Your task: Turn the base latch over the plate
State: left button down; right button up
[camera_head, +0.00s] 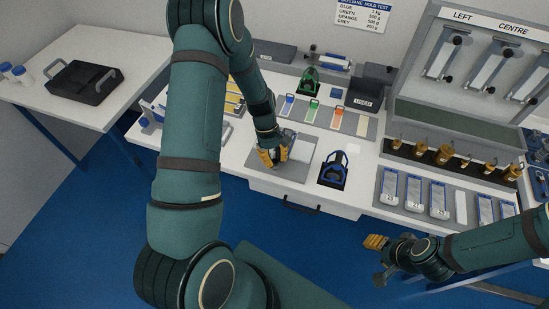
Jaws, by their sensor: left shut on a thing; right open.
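My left gripper (273,157) reaches down to the grey base mat (294,171) near the table's front edge. It is shut on a small part there, which looks to be the base latch, though the fingers hide most of it. A light plate (302,151) shows just right of the fingers. I cannot tell how the latch is turned relative to the plate. My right gripper (376,247) is open and empty, out in front of the table at the lower right.
A blue-handled dark holder (334,170) stands close right of the mat, and a green one (309,82) stands behind. Coloured strips (337,117) lie at the back. Testers (414,190) and brass weights (445,153) fill the right. A black tray (84,81) sits on the left table.

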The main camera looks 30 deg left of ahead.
pick_arm(q)
jog(key=shift+a+f, duration=0.1)
dwell(0.3)
jog(key=c, duration=0.8)
grip_release()
jog(key=v, duration=1.2)
